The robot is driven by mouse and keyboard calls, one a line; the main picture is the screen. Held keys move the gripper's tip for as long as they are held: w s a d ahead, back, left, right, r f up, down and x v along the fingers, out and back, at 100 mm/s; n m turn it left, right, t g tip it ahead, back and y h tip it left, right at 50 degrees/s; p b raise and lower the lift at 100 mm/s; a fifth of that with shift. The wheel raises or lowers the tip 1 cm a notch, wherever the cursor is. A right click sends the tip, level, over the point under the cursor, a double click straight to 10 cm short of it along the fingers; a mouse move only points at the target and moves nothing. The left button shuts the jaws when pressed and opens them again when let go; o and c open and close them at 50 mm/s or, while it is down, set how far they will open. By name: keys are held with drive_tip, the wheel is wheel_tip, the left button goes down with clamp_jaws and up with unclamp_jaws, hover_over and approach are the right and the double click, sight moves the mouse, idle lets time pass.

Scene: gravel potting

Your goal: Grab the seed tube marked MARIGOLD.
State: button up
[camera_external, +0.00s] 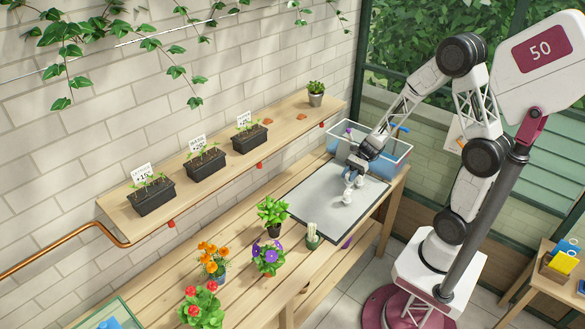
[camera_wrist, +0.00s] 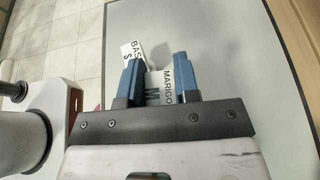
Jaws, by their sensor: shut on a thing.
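The white tube marked with "MARIGO" (camera_wrist: 167,88) and a large M shows in the wrist view between the two blue fingers of my gripper (camera_wrist: 158,66).
A clear bin (camera_external: 388,155) stands behind the mat. A small cactus (camera_external: 312,238) is at the mat's front edge, and flowering pots (camera_external: 268,258) stand to the left. A shelf (camera_external: 180,190) with black planters runs along the wall. Much of the mat is bare.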

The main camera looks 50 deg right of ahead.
drive_tip(key=s+d, duration=0.1)
drive_tip(key=s, duration=0.8)
drive_tip(key=shift+s+r, duration=0.35)
drive_tip(key=shift+r, duration=0.05)
